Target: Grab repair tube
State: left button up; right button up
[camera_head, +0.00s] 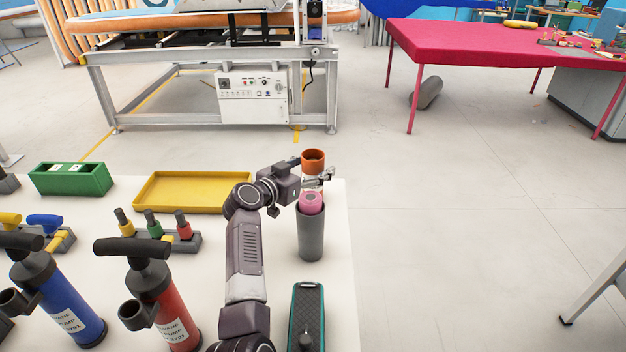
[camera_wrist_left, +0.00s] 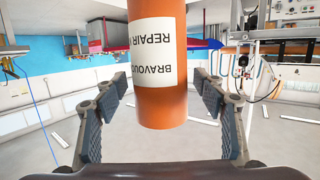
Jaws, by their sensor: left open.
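The repair tube (camera_head: 313,160) is an orange cylinder with a white label at the back right of the white table, behind a grey holder. In the left wrist view the tube (camera_wrist_left: 162,100) appears upside down, its label partly readable as "REPAIR". My left gripper (camera_head: 318,180) is at the tube, its fingers partly hidden. In the left wrist view the fingers of this gripper (camera_wrist_left: 160,112) are open, one on each side of the tube, with gaps visible. My right gripper is not in view.
A yellow tray (camera_head: 190,207) lies left of my arm. Red (camera_head: 160,305) and blue (camera_head: 60,300) pumps stand at front left. Open floor lies right of the table.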

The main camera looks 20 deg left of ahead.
pick_arm(q)
jog(key=shift+w, duration=0.1)
jog(key=c, duration=1.3)
jog(key=shift+o, duration=0.2)
